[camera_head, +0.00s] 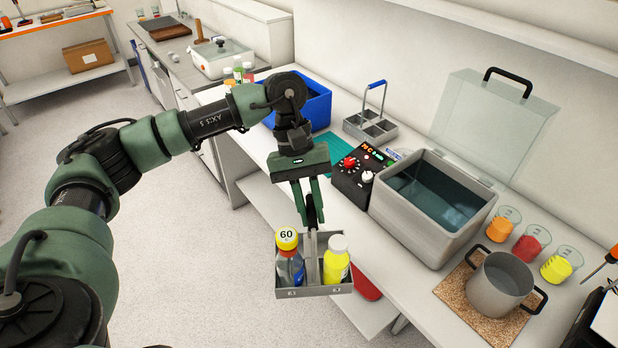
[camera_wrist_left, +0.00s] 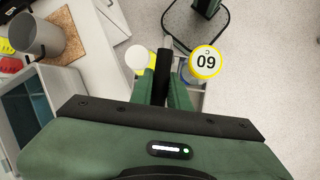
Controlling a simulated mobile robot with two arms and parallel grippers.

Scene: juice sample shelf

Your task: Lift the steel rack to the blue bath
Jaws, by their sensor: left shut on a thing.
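My left gripper (camera_head: 311,218) is shut on the black handle of a steel rack (camera_head: 312,291). It holds the rack in the air in front of the counter. The rack carries a bottle with a yellow cap marked 60 (camera_head: 287,242) and a yellow bottle with a white cap (camera_head: 337,264). The wrist view shows the yellow cap (camera_wrist_left: 205,62) and white cap (camera_wrist_left: 138,58) on either side of the handle. The blue bath (camera_head: 318,104) stands on the counter behind my left arm, which hides part of it. My right gripper is not in view.
An empty rack with a blue handle (camera_head: 370,127) stands right of the blue bath. A grey water-filled bath (camera_head: 412,235) with an open clear lid (camera_head: 490,118) is nearer. A pot (camera_head: 499,287) and several beakers stand at right. A lower shelf (camera_head: 262,200) juts out under the counter.

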